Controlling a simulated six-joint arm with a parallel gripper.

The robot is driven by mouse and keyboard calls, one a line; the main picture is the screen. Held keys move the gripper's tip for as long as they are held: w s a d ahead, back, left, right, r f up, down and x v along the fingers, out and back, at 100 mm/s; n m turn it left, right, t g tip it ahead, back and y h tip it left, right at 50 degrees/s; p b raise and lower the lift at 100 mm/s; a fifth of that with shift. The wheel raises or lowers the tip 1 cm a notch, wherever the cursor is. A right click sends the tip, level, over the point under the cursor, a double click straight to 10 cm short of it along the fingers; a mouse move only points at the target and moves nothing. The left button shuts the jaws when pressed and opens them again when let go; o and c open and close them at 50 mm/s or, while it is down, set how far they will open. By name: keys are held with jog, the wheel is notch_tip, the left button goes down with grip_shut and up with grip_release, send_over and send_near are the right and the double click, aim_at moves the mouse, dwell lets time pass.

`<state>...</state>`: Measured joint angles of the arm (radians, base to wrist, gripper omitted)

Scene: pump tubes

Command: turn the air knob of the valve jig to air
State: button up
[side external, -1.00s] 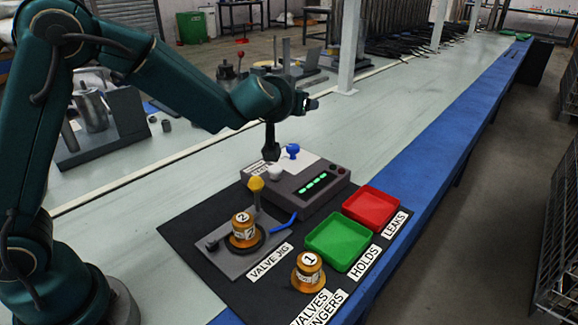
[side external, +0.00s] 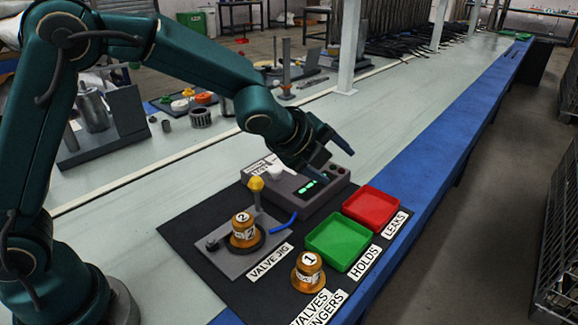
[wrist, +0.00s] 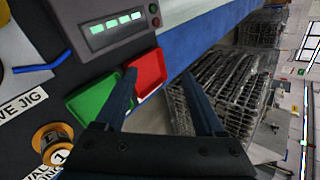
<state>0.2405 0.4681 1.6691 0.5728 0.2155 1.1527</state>
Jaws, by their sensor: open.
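The valve jig (side external: 228,262) is a grey plate on the black mat, with a brass valve marked 2 (side external: 245,232) seated on it. A yellow knob (side external: 256,184) stands on a post at the jig's back; I take it to be the air knob. A small black knob sits at the jig's left end. My gripper (side external: 341,163) is open and empty, over the grey tester box (side external: 300,200), right of the yellow knob and apart from it. In the wrist view its two fingers (wrist: 160,95) are spread, with the trays beyond.
A green tray (side external: 340,242) and a red tray (side external: 371,207) lie right of the jig. A brass valve marked 1 (side external: 308,272) stands at the front. A blue tube (side external: 284,224) runs beside the tester box. A white knob (side external: 276,173) stands near the box's left end.

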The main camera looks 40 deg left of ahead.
jog(key=w+a+r+m+t+y, duration=0.1)
jog(key=a+r+m+y, duration=0.25)
jog(key=a, duration=0.35)
jog(key=w+a+r+m+t+y, duration=0.1)
jog(key=w+a+r+m+y, duration=0.15)
jog(key=a+m+y, duration=0.35)
jog(key=f, duration=0.3)
jog(key=f+h, duration=0.1)
jog(key=f, duration=0.2)
jog(key=f+n+h, duration=0.1)
jog(key=f, duration=0.3)
jog(key=shift+s+a, duration=0.2)
jog(key=shift+s, duration=0.15)
jog(key=shift+w+a+f, duration=0.15)
jog(key=shift+w+f, duration=0.05)
jog(key=shift+f, duration=0.15)
jog(key=shift+x, duration=2.25)
jog(key=shift+w, duration=0.1)
jog(key=shift+r, duration=0.1)
grip_shut()
